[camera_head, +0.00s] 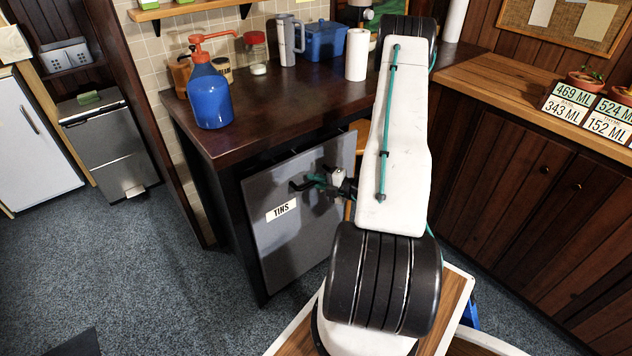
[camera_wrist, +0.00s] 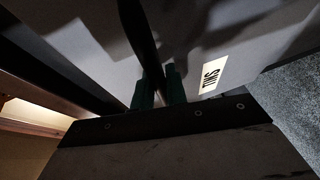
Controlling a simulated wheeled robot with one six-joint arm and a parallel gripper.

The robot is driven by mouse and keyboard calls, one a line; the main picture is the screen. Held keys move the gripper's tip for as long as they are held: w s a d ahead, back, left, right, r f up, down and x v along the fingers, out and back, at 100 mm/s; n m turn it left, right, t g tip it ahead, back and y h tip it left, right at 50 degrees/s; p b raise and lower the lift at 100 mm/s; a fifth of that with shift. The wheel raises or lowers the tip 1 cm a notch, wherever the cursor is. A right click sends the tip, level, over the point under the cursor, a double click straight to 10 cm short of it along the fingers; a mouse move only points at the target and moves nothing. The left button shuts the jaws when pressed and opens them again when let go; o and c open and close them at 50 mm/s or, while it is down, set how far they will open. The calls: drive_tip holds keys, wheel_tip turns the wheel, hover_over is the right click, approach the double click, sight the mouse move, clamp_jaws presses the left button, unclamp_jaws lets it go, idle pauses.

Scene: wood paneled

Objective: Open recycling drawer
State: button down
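The recycling drawer has a grey front (camera_head: 300,235) with a white label reading TINS, under the dark counter. Its dark bar handle (camera_head: 297,186) is near the top of the front. My gripper (camera_head: 318,180) is at this handle, its green fingertips touching the bar. In the wrist view the dark handle bar (camera_wrist: 143,35) runs down between the two green fingers of my gripper (camera_wrist: 158,90), which look shut on it. The grey front (camera_wrist: 245,50) fills much of that view, with the TINS label at right. A wood-coloured strip shows along the front's right edge; the inside is hidden.
The dark counter (camera_head: 265,120) holds a blue pump bottle (camera_head: 208,98), jars, a paper roll (camera_head: 356,55) and a blue box. Wooden cupboards (camera_head: 540,190) stand at right. A steel bin (camera_head: 108,145) stands at left. The carpet (camera_head: 150,270) left of the drawer is mostly clear.

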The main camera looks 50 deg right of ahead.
drive_tip(key=s+a, duration=0.3)
drive_tip(key=s, duration=1.1)
drive_tip(key=s+a, duration=0.3)
drive_tip(key=s, duration=1)
drive_tip(key=shift+s+a, duration=0.35)
drive_tip(key=shift+s, duration=0.05)
drive_tip(key=c, duration=1.4)
unclamp_jaws()
drive_tip(key=v, duration=0.7)
drive_tip(key=shift+s, duration=0.4)
drive_tip(key=shift+r, duration=0.1)
